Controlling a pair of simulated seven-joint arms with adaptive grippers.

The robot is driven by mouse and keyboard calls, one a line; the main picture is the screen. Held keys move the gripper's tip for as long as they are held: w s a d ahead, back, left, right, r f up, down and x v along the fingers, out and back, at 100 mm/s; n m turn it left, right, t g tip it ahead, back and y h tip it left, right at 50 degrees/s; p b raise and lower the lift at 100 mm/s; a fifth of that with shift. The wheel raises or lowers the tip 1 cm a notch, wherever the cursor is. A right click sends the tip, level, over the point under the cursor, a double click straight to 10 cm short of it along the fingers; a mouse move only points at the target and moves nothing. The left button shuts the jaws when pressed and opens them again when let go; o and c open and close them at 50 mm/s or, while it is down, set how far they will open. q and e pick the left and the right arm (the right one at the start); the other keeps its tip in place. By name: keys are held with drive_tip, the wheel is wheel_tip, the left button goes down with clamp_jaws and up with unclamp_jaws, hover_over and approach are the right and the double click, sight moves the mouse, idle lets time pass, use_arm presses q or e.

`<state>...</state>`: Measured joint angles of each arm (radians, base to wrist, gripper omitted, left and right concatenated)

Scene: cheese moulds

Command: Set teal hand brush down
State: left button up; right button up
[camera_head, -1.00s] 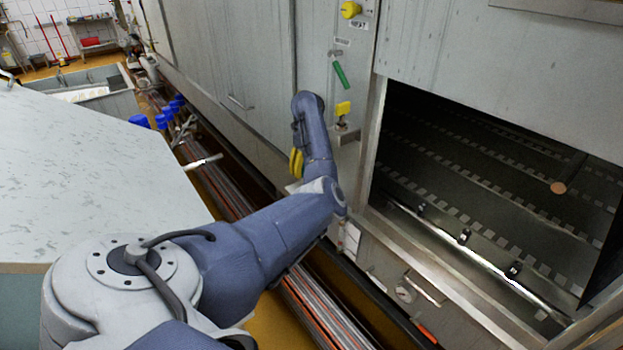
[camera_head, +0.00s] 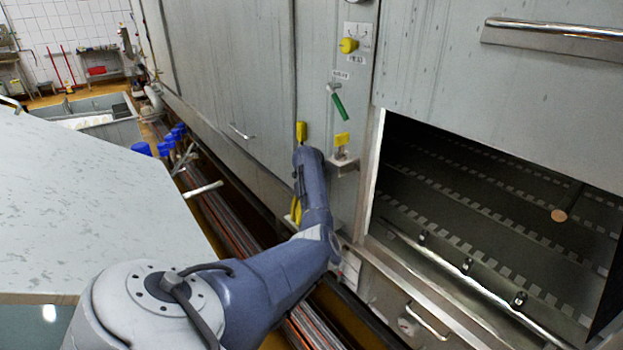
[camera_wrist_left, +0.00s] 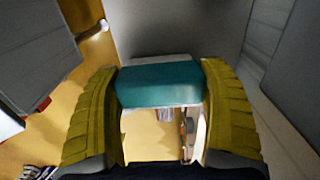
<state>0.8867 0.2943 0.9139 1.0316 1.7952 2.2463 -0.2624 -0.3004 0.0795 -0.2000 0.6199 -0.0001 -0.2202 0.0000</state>
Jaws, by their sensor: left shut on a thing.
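The teal hand brush (camera_wrist_left: 160,88) shows in the left wrist view as a teal block between the two yellow ribbed fingers. My left gripper (camera_wrist_left: 160,80) is shut on it, with one finger on each side. In the head view my left gripper (camera_head: 298,171) is in front of the grey machine, left of its dark opening. Its yellow fingers show above and below my dark wrist, which hides most of it. The brush is hidden in the head view. My right gripper is not in view.
A pale table top (camera_head: 90,220) is at the left. The grey machine (camera_head: 220,60) fills the back, with a yellow knob (camera_head: 348,45), a green handle (camera_head: 338,106) and a dark opening (camera_head: 480,200). Pipes (camera_head: 215,220) run between table and machine. Blue caps (camera_head: 175,134) stand beyond.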

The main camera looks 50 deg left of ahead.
use_arm(q)
drive_tip(key=shift+f, duration=0.2)
drive_tip(key=o, duration=1.3)
